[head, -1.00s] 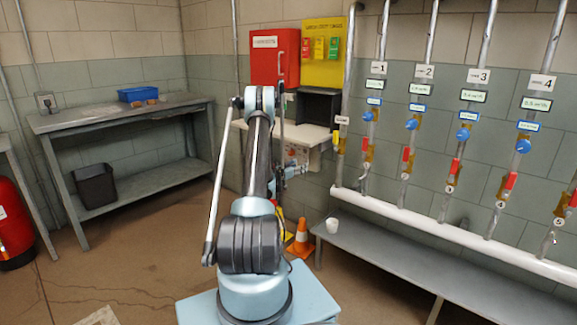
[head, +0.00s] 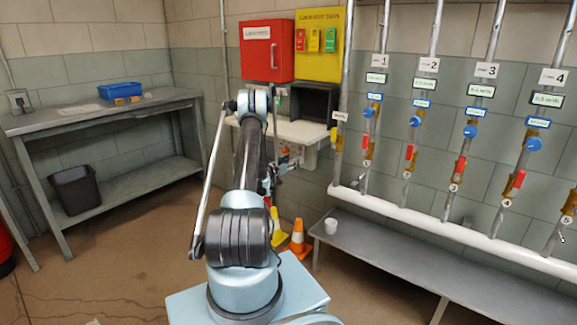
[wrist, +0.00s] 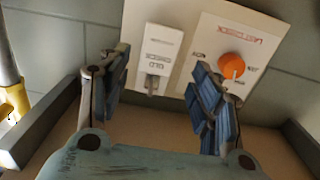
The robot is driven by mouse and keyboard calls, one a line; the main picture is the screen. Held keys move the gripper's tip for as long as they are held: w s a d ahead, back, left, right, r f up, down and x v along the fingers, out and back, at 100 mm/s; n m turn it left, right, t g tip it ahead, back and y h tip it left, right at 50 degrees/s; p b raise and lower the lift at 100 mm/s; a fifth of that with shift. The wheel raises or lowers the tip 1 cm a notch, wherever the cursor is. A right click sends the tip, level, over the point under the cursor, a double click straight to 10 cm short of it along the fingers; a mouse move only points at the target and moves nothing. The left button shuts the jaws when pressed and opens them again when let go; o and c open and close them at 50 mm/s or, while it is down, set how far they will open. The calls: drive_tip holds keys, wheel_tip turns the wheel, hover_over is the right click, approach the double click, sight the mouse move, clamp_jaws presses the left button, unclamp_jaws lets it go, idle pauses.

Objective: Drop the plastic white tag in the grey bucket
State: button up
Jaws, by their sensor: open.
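A white tag (wrist: 158,58) with dark lettering, apparently "OLD CHECK", hangs against a pale surface in the wrist view. A small grey clip or hook shows at its lower end. My gripper (wrist: 160,97) is open, its blue-padded fingers apart below and on either side of the tag, with nothing between them. In the head view my gripper (head: 283,165) is small and partly hidden by my arm, near the wall shelf. A dark grey bucket (head: 75,190) stands on the lower shelf of the left workbench.
A white panel with an orange knob (wrist: 232,66) is right of the tag. A red cabinet (head: 267,50) and yellow board (head: 322,18) hang above the wall shelf (head: 300,132). Valve pipes and a low bench (head: 400,255) line the right. An orange cone (head: 298,240) stands ahead.

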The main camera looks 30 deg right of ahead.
sight(300, 154)
drive_tip(key=shift+x, duration=4.5)
drive_tip(key=shift+c, duration=0.5)
drive_tip(key=c, duration=1)
drive_tip(key=shift+r, duration=0.65)
drive_tip(key=shift+a, duration=0.15)
drive_tip(key=shift+v, duration=3.65)
